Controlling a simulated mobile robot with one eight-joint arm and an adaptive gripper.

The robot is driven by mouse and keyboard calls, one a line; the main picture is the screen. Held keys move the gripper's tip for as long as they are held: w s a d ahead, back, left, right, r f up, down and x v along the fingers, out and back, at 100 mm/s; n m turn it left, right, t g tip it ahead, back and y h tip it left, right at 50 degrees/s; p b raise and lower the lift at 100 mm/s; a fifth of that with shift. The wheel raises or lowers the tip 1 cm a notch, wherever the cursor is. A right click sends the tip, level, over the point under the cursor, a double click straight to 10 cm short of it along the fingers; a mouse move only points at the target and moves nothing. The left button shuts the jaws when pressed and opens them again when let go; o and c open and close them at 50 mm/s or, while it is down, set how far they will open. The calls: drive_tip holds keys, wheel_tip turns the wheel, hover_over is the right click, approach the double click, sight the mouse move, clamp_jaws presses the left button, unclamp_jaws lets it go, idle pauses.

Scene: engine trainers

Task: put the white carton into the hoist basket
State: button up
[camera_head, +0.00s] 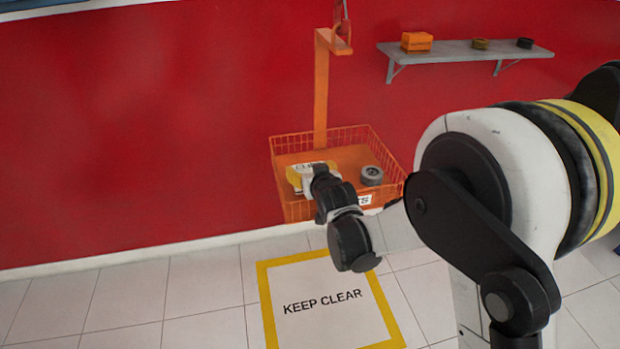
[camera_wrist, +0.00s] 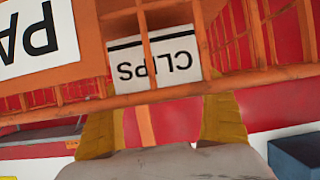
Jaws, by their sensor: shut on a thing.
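The white carton (camera_wrist: 155,62) shows a black "CLIPS" label, upside down in the wrist view, behind the orange wires of the hoist basket (camera_wrist: 180,92). In the head view the carton (camera_head: 316,166) is partly hidden by my gripper (camera_head: 303,177). My gripper has yellow fingers, one at each side of the carton in the wrist view (camera_wrist: 160,108), and is shut on it. The carton is within the outline of the basket (camera_head: 352,130), at its left side. I cannot tell whether it touches the basket floor.
A grey roll (camera_head: 371,176) lies in the basket's right part. An orange post (camera_head: 321,95) rises behind the basket. A wall shelf (camera_head: 470,51) holds an orange box (camera_head: 416,41) and two small round things. The floor below has a "KEEP CLEAR" square (camera_head: 322,300).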

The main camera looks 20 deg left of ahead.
drive_tip(key=shift+f, duration=0.85)
drive_tip(key=shift+r, duration=0.15)
drive_tip(key=o, duration=1.3)
drive_tip(key=shift+f, duration=0.2)
drive_tip(key=shift+s+r, duration=0.1)
drive_tip(key=shift+r, duration=0.15)
drive_tip(key=p+v, duration=0.4)
drive_tip(key=v, duration=0.8)
drive_tip(key=shift+f, duration=0.1)
